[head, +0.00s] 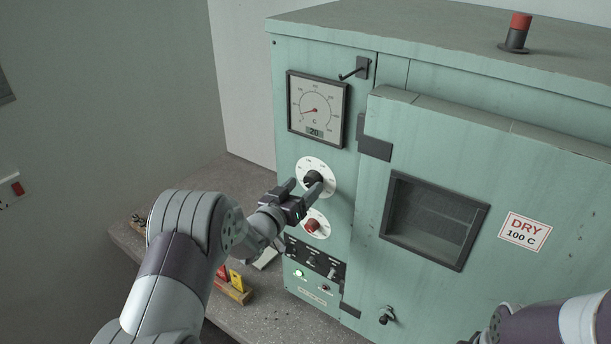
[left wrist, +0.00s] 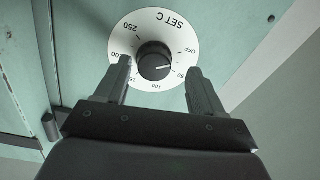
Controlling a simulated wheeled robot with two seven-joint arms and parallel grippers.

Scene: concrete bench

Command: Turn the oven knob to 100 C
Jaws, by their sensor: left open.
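The oven knob (head: 313,177) is black and sits on a round white dial marked SET C on the green oven's left panel. In the left wrist view the knob (left wrist: 154,63) appears upside down, and its white pointer line is near the 50 mark. My left gripper (head: 303,186) is open at the dial. In the left wrist view its fingers (left wrist: 159,68) stand apart on either side of the knob, with gaps between; whether they touch the panel cannot be told. My right arm shows at the lower right, its gripper out of view.
A square gauge (head: 316,109) above the dial reads 20. A red knob (head: 312,225) sits just below, above a switch panel (head: 314,259) with a lit green lamp. The oven door (head: 462,190) bears a sign (head: 525,231) reading DRY 100 C. Small items lie on the bench left.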

